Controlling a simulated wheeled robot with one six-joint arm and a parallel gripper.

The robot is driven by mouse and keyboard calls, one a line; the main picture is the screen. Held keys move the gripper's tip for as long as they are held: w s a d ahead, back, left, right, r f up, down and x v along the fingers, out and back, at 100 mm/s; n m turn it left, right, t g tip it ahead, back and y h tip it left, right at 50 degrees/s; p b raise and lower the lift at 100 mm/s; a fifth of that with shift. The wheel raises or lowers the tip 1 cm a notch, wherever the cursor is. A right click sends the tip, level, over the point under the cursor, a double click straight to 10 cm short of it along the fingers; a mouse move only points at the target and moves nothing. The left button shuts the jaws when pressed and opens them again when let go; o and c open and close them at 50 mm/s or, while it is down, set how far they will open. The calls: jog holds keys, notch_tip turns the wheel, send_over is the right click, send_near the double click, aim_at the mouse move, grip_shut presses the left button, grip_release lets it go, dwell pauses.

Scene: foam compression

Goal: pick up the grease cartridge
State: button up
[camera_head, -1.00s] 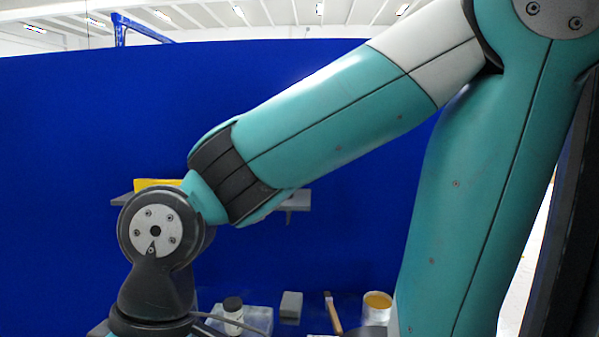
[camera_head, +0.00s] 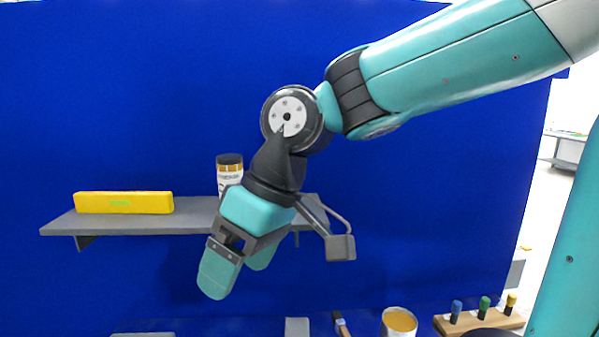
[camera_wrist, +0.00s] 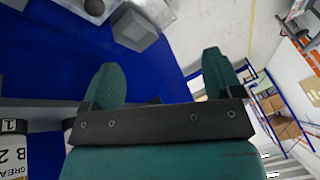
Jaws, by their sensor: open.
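The grease cartridge (camera_head: 230,178) appears as an upright cylinder with a dark cap, an amber band and a white printed label. It stands on the grey wall shelf (camera_head: 190,222), its lower part hidden behind my gripper. In the wrist view a labelled white cylinder (camera_wrist: 14,155), apparently the cartridge, is cut off at the lower left edge, outside the jaws. My gripper (camera_head: 238,268) is in front of the shelf, tilted downward, its fingertips below shelf height. In the wrist view my gripper (camera_wrist: 160,75) has its two teal fingers wide apart with nothing between them.
A yellow box (camera_head: 124,203) lies on the shelf's left part. Below are a grey block (camera_head: 297,327), a brush (camera_head: 340,325), an open can (camera_head: 399,322) and a wooden rack (camera_head: 478,321) with coloured pieces. The blue panel (camera_head: 100,110) stands behind the shelf.

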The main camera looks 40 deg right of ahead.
jog(key=w+d+r+m+t+h+p, duration=0.15)
jog(key=w+d+r, duration=0.35)
jog(key=d+r, duration=0.55)
jog(key=w+d+r+m+t+h+p, duration=0.1)
jog(key=w+d+r+m+t+h, duration=0.15)
jog(key=w+d+r, duration=0.6)
jog(key=shift+n+t+y, duration=0.3)
jog(key=shift+w+d+f+p, duration=0.5)
jog(key=shift+w+f, duration=0.5)
jog(key=shift+f, duration=1.3)
jog(key=shift+w+d+f+p, duration=0.3)
jog(key=shift+w+f+p, duration=0.45)
jog(key=shift+f, duration=1.55)
jog(key=shift+w+d+f+p, duration=0.4)
jog(key=shift+w+f, duration=0.8)
jog(key=shift+f, duration=1.1)
jog(key=shift+c, duration=0.4)
jog(key=c, duration=1)
